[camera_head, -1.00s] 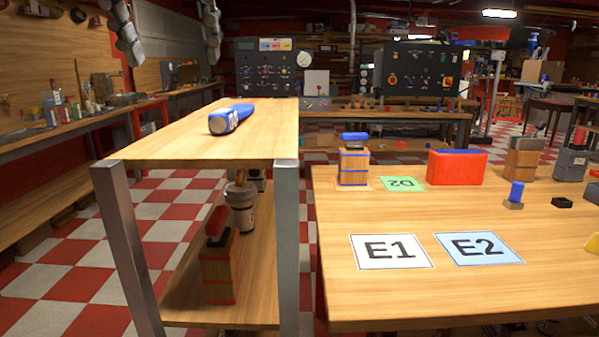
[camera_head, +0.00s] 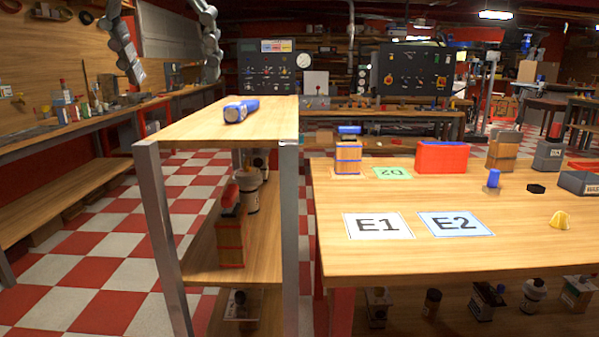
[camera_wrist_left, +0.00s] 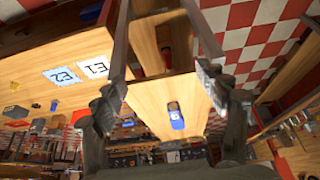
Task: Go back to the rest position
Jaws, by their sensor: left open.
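My left gripper (camera_head: 175,76) hangs in from the top left of the head view, its two grey fingers wide apart with nothing between them. In the left wrist view, the open fingers (camera_wrist_left: 160,85) stand either side of the frame. A blue bottle-like object (camera_head: 240,110) lies on the top board of the tall wooden shelf (camera_head: 190,128), apart from the gripper. The blue object also shows in the left wrist view (camera_wrist_left: 176,116), beyond the fingers. My right gripper is in neither view.
A wooden table (camera_head: 350,262) right of the shelf carries white card E1 (camera_head: 378,226), blue card E2 (camera_head: 456,224), green card D2 (camera_head: 393,173), a red box (camera_head: 442,157) and several blocks. The shelf's grey metal legs stand near me. Checkered floor (camera_head: 95,275) is clear at left.

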